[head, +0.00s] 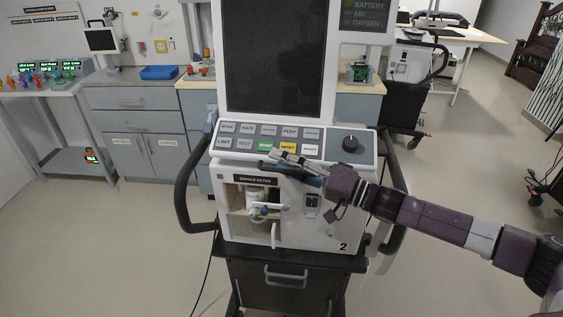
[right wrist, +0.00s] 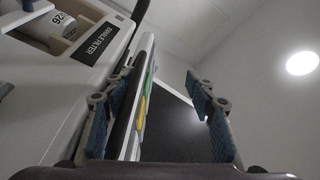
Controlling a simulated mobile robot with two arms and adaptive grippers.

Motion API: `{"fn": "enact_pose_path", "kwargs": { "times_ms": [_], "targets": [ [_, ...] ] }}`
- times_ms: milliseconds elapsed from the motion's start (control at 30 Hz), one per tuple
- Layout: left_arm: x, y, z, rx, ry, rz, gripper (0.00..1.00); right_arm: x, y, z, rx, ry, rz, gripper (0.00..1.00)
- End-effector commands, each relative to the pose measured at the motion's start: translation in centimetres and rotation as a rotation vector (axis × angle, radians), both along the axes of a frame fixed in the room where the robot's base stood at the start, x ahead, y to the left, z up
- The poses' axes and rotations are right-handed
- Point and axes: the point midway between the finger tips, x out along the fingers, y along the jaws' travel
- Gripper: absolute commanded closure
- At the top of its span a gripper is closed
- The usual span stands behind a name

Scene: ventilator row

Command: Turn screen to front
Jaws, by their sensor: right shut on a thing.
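The ventilator's tall dark screen (head: 275,60) stands in a white frame above the sloped control panel (head: 225,143), facing roughly toward me; its top is cut off. My right gripper (head: 285,160) reaches in from the right at the panel's front edge, below the screen. In the right wrist view my right gripper (right wrist: 158,110) has a finger on each side of the panel edge (right wrist: 143,85). It is shut on that edge, though a gap shows beside the right finger. The dark screen (right wrist: 175,130) shows behind. My left gripper is out of view.
The white ventilator body (head: 335,225) has an open front bay and stands on a dark cart (head: 290,275) with side handles. A grey cabinet (head: 140,125) is behind left, another machine (head: 408,65) behind right. The floor beside the cart is clear.

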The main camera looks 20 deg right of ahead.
Motion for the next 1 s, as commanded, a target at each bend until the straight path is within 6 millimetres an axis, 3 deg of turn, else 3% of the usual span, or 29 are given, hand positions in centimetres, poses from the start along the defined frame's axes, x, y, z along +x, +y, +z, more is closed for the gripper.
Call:
{"fn": "enact_pose_path", "kwargs": {
  "times_ms": [33,1000],
  "targets": [
    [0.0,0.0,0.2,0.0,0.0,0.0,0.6,-0.4,0.2,1.6,0.015,-0.029,0.016,0.69],
    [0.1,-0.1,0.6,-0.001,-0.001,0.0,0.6,-5.2,-4.3,-0.1,0.014,-0.025,0.017,0.79]
  ]
}}
